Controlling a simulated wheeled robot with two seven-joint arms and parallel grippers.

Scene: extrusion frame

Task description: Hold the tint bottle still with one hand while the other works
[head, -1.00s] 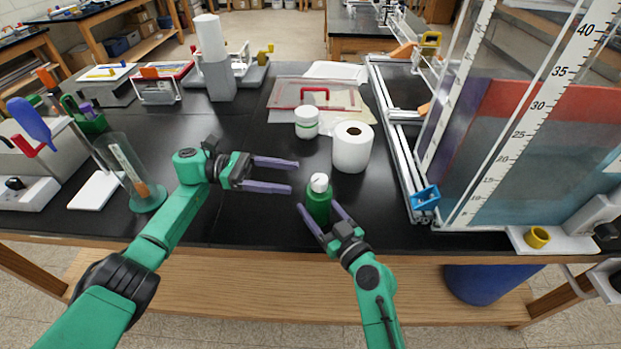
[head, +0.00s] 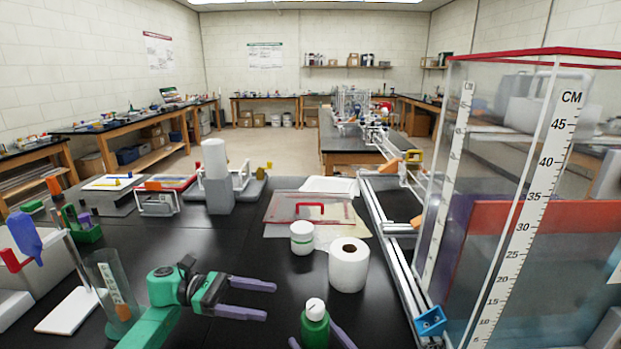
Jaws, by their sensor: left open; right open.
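The tint bottle, a green bottle with a white cap (head: 315,325), stands upright on the black bench at the bottom of the head view; its base is cut off by the frame edge. My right gripper (head: 314,335) is open, with one purple finger showing on each side of the bottle; its palm is out of view, and I cannot tell whether the fingers touch. My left gripper (head: 268,301) is open and empty to the left of the bottle, its fingers pointing right.
A clear tank with a CM scale (head: 530,200) and metal rails (head: 393,260) bound the right. A clear cylinder (head: 112,285) is left of my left arm.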

